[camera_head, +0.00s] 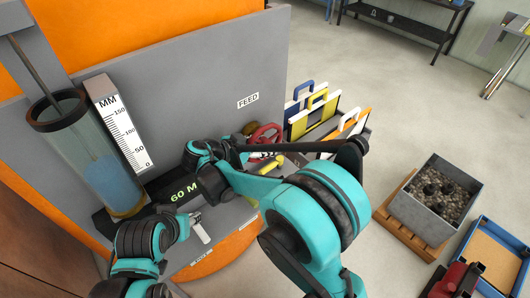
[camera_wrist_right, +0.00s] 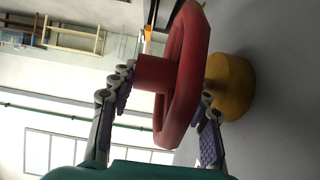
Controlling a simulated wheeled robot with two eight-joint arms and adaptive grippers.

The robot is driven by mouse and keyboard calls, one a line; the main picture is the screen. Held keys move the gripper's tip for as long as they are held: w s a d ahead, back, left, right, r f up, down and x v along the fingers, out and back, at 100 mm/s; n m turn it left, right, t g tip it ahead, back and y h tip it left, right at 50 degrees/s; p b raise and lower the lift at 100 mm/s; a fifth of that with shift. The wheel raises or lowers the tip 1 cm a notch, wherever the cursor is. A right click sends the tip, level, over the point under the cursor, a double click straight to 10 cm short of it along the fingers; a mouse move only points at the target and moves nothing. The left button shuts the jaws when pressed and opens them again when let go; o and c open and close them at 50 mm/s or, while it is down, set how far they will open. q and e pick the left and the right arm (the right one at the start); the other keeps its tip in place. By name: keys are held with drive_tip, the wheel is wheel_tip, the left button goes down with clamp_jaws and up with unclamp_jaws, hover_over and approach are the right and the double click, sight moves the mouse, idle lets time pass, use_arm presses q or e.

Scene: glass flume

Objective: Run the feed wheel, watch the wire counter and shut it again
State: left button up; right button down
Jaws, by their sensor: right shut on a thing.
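The red feed wheel (camera_head: 265,134) sits on the grey panel by the FEED label (camera_head: 248,100), partly hidden behind my right arm. In the right wrist view the red wheel (camera_wrist_right: 183,75) has a red hub on one side and a brass-coloured fitting (camera_wrist_right: 232,86) on the other. My right gripper (camera_wrist_right: 165,105) is shut on the wheel, a finger on each side of its rim. The black counter (camera_head: 184,192) reads "60 M" in green; its right end is hidden by my arm. My left gripper (camera_head: 196,219) is just below the counter; its finger opening is unclear.
A glass cylinder (camera_head: 82,150) with blue liquid stands left, beside a white MM scale (camera_head: 124,124). A yellow handle (camera_head: 270,166) lies near the wheel. Coloured boards (camera_head: 312,120) stand right of the panel. A gravel-filled bin (camera_head: 410,213) and blue tray (camera_head: 476,238) are on the floor.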

drive_tip(key=shift+s+a+f+t+h+b, duration=0.1)
drive_tip(key=shift+f+t+h+b, duration=0.15)
drive_tip(key=shift+h+b, duration=0.3)
drive_tip(key=shift+a+f+t+h+b, duration=0.1)
drive_tip(key=shift+t+h+b, duration=0.25)
drive_tip(key=shift+b, duration=0.4)
drive_tip(key=shift+d, duration=0.1)
drive_tip(key=c, duration=0.7)
unclamp_jaws()
drive_tip(key=shift+c, duration=0.2)
drive_tip(key=shift+r, duration=0.1)
wheel_tip(320, 180, up, 10)
